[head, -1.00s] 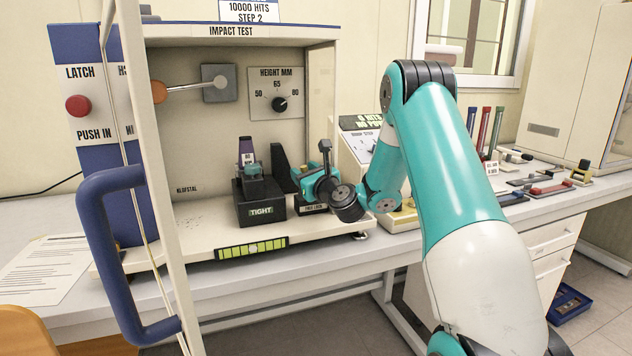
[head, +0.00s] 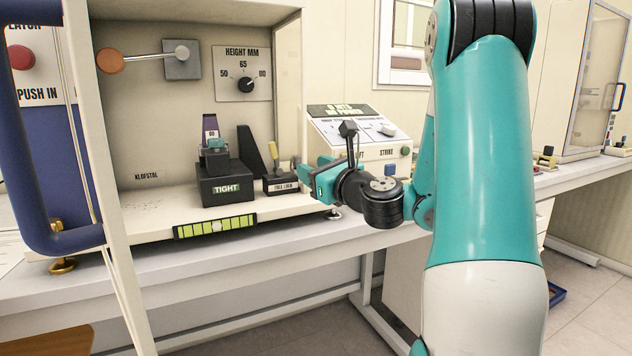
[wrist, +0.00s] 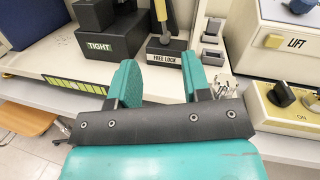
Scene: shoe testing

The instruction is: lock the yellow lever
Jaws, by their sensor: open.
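The yellow lever (head: 273,152) stands up from a small black block labelled FREE LOCK (head: 279,185), at the right of the impact tester's floor. It leans slightly to the left in the head view. In the wrist view the lever (wrist: 161,14) rises from the same block (wrist: 166,54), beyond my fingers, its top cut off by the frame. My gripper (head: 304,182) is open and empty, just right of and in front of the block, apart from the lever. In the wrist view the gap of my gripper (wrist: 160,76) lies on the near side of the block.
A black block labelled TIGHT (head: 227,188) stands left of the lever, with a black wedge (head: 250,153) between. The tester's side post and blue handle (head: 60,238) are at left. A control box (head: 385,140) and a yellow box with a black knob (wrist: 284,95) stand right.

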